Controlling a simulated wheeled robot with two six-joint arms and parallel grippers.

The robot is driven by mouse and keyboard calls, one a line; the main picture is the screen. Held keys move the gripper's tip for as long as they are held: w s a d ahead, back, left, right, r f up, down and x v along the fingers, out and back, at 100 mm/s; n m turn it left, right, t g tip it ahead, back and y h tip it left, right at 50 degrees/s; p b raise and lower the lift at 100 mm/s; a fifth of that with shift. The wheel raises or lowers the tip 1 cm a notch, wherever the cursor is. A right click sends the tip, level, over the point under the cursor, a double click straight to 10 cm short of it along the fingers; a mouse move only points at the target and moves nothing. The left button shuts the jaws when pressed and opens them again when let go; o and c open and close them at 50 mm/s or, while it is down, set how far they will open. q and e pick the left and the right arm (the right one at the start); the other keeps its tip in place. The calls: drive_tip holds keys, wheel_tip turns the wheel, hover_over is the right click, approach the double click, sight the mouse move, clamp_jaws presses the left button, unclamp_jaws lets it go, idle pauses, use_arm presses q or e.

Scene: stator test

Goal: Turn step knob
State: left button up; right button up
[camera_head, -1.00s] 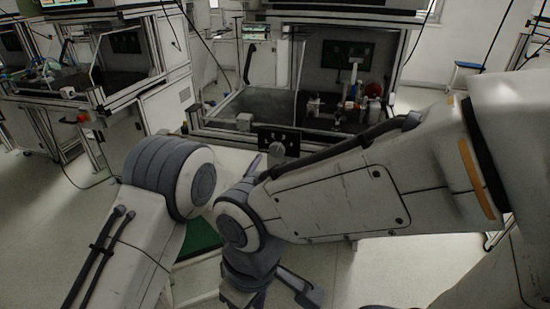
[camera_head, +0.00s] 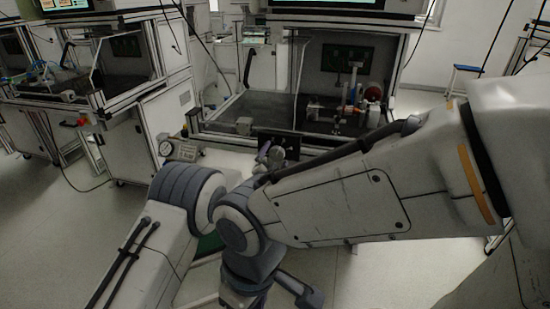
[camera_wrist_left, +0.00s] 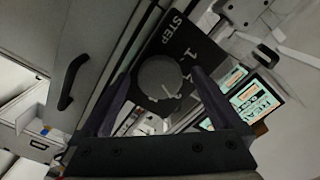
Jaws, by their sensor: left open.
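The step knob (camera_wrist_left: 160,78) is a round grey dial with a pale pointer line. It sits on a black plate (camera_wrist_left: 185,45) marked STEP with digits. In the left wrist view my left gripper (camera_wrist_left: 163,80) is open, with one dark finger on each side of the knob. I cannot tell whether the fingers touch it. In the head view the left gripper (camera_head: 269,153) is at the black panel (camera_head: 289,142) on the bench front, and the knob is hard to make out there. My right gripper is not clearly visible.
The test bench (camera_head: 225,132) stands behind the panel, with small fixtures and a red round part (camera_head: 373,93) on it. A gauge (camera_head: 167,148) on a pale box stands left of the panel. Lit screens (camera_wrist_left: 257,100) show at right in the wrist view. Open floor lies at the lower right.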

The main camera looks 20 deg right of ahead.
use_arm(q)
drive_tip(key=c, duration=1.4)
drive_tip(key=shift+f+n+b, duration=0.15)
drive_tip(key=shift+n+b, duration=1.15)
drive_tip(key=shift+n, duration=0.2)
drive_tip(key=n+b, duration=0.4)
drive_tip(key=n, duration=0.1)
drive_tip(key=n+b, duration=0.3)
drive_tip(key=n, duration=0.2)
drive_tip(key=shift+n, duration=0.4)
drive_tip(key=n+b, duration=0.2)
drive_tip(key=n, duration=0.2)
drive_tip(key=shift+n+b, duration=0.3)
drive_tip(key=o, duration=1.4)
drive_tip(key=shift+s+r, duration=0.15)
drive_tip(key=shift+r, duration=0.05)
